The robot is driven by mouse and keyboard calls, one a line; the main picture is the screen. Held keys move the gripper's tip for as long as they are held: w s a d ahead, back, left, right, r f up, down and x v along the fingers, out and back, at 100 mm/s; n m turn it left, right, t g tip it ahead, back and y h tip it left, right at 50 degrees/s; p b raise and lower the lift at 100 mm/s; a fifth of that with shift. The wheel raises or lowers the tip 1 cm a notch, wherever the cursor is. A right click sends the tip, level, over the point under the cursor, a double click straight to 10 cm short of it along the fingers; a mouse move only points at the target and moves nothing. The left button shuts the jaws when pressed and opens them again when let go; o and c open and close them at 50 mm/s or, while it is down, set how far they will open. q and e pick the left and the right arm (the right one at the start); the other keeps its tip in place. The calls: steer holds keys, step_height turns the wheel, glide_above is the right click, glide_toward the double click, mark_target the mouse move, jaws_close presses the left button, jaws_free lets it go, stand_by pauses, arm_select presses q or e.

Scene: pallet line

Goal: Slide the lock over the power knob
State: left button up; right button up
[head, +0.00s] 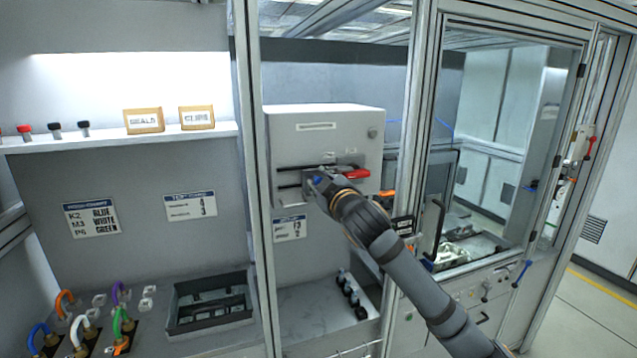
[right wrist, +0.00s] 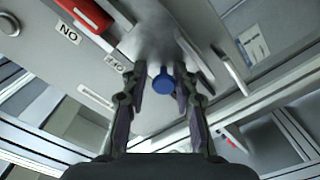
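A light grey cabinet (head: 335,125) carries horizontal dark slots and a red handle (head: 356,174) on its front. A small blue knob (head: 317,181) sits left of the red handle, partly hidden by my right gripper (head: 318,184). In the right wrist view the blue knob (right wrist: 163,84) lies between my two fingers, with a gap visible on its left side. I cannot tell which part is the lock. My left gripper is out of view.
A metal frame post (head: 413,120) stands right of the cabinet, close to my right arm. Below are a shelf with black knobs (head: 352,298) and a dark tray (head: 210,303). Coloured hoses (head: 83,328) stand at the lower left.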

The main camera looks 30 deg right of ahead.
steer(key=shift+o, duration=1.2)
steer(key=shift+s+d, duration=0.1)
steer(key=shift+d, duration=0.2)
steer(key=shift+a, duration=0.25)
steer(key=shift+a+r, duration=0.1)
steer(key=shift+r, duration=0.05)
step_height(320, 180, up, 10)
steer(key=shift+f, duration=0.15)
steer(key=shift+d+f, duration=0.1)
steer(key=shift+d, duration=0.1)
